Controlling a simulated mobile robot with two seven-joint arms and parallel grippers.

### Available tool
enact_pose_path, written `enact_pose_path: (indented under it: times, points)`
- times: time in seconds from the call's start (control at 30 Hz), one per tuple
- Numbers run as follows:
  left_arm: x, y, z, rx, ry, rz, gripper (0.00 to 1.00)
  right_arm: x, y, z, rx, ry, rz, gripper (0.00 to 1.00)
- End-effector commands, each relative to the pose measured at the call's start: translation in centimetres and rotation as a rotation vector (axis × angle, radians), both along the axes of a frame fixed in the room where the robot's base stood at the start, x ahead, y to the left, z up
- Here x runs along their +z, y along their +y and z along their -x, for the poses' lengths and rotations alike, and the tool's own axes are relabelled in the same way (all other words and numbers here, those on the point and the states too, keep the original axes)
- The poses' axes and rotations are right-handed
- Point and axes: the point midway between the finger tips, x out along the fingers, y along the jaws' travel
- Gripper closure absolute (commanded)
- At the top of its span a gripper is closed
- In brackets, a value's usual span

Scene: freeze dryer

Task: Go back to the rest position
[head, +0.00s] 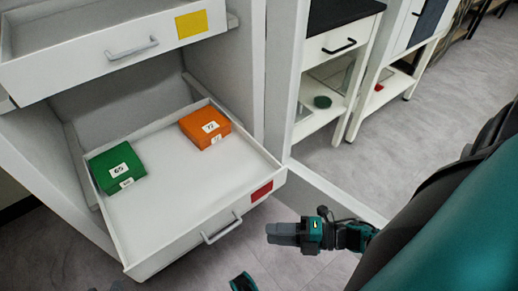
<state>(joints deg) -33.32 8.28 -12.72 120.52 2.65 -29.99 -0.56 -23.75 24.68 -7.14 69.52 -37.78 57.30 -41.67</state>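My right gripper (283,234) shows at the lower middle, in front of and to the right of the lower drawer's handle (222,229). Its grey fingers point left. It is seen from the side, so I cannot tell if the fingers are open or shut. No object shows in it, and it appears apart from the drawer. A small teal and black part of mine (243,283) shows at the bottom edge. My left gripper's fingers do not show.
The lower drawer (190,240) is pulled out, with a green box (115,168) and an orange box (205,127) inside. The upper drawer (110,55), with a yellow label, is also out. A white door (330,190) stands open behind my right gripper. Open floor (430,115) lies at right.

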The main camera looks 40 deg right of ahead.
Motion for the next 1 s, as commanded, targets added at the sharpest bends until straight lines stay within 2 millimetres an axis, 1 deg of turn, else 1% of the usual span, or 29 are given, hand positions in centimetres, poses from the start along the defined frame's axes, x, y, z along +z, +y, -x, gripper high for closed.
enact_pose_path:
  times: [0.03,0.17,0.73,0.87,0.97,1.0]
  points:
    - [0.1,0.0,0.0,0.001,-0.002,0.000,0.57,0.1,-0.4,0.4,0.000,0.001,0.001,0.64]
    - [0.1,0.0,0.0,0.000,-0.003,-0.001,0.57,0.1,-0.7,0.6,0.000,0.000,0.000,0.64]
    - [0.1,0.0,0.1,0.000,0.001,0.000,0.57,0.2,-0.6,0.6,-0.003,0.001,-0.002,0.64]
    - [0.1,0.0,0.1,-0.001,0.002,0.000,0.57,0.7,0.0,-0.7,-0.069,0.029,-0.037,0.64]
    - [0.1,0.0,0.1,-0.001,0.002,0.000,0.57,1.8,1.0,-2.8,-0.193,0.094,-0.109,0.64]
    - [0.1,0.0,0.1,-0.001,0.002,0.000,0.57,2.3,1.4,-3.7,-0.257,0.131,-0.153,0.64]
